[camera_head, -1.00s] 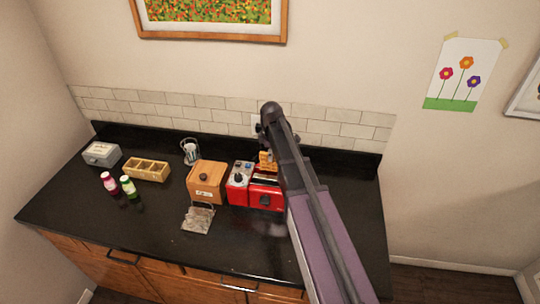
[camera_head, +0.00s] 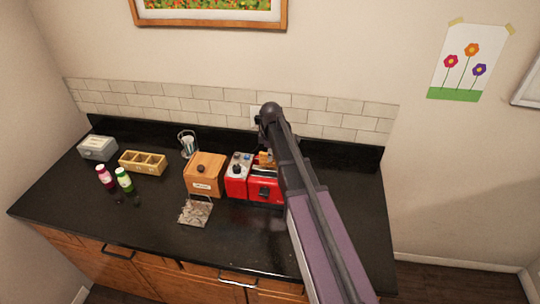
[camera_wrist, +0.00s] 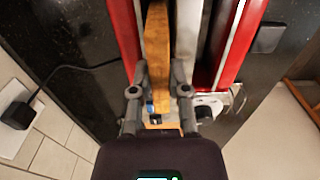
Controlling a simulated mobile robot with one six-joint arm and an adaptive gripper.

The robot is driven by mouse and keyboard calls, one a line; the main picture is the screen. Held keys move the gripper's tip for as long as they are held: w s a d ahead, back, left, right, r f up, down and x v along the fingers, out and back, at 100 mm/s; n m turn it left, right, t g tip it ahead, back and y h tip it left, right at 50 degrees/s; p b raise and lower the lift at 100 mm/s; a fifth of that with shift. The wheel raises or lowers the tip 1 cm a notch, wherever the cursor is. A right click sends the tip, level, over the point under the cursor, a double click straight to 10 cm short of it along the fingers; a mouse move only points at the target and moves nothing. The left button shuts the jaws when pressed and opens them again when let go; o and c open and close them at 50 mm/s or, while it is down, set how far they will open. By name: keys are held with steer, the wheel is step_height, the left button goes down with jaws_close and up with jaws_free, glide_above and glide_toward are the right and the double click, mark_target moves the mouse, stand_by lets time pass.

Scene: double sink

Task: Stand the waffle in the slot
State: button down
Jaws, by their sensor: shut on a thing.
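The waffle (camera_wrist: 157,45) is golden brown and shows edge-on in the wrist view, upright between my fingers. My gripper (camera_wrist: 158,88) is shut on its near end. The red toaster (camera_wrist: 240,40) lies beyond, with metal strips along its slots. The waffle lines up with the left slot in the wrist view, beside the red left wall; I cannot tell how far down it is. In the head view the waffle (camera_head: 266,158) shows partly just above the back of the toaster (camera_head: 265,189), and my arm hides the rest and the gripper.
A red appliance with knobs (camera_head: 237,180) stands against the toaster's left, then a wooden box (camera_head: 205,172). A metal rack (camera_head: 195,212) sits in front. A black cord (camera_wrist: 75,68) runs to a wall plug (camera_wrist: 20,114). Front counter right of the rack is clear.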

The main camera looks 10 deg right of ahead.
steer(key=shift+f+b, duration=0.5)
steer(key=shift+f, duration=0.2)
steer(key=c, duration=0.5)
jaws_free()
steer(key=shift+c, duration=0.2)
steer(key=o, duration=0.3)
steer(key=shift+o, duration=0.2)
